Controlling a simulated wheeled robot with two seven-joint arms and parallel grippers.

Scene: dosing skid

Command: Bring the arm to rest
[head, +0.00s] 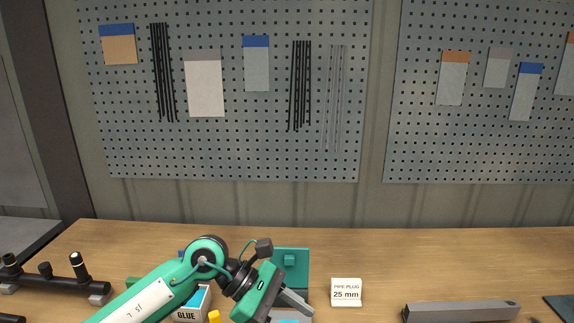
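My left arm comes in from the lower left, green with black joints. Its gripper (296,302) is over the wooden bench, tilted down to the right. Grey finger metal shows at its end, but I cannot make out the gap between the fingertips or anything held. My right gripper is not in view.
Behind my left gripper stands a teal block (291,263), partly hidden. A box marked GLUE (189,313) is partly behind the arm. A "PIPE PLUG 25 mm" card (346,292) stands right of the gripper. A black pipe manifold (62,282) lies left; a grey bar (461,310) lies right. The bench's back (420,250) is clear.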

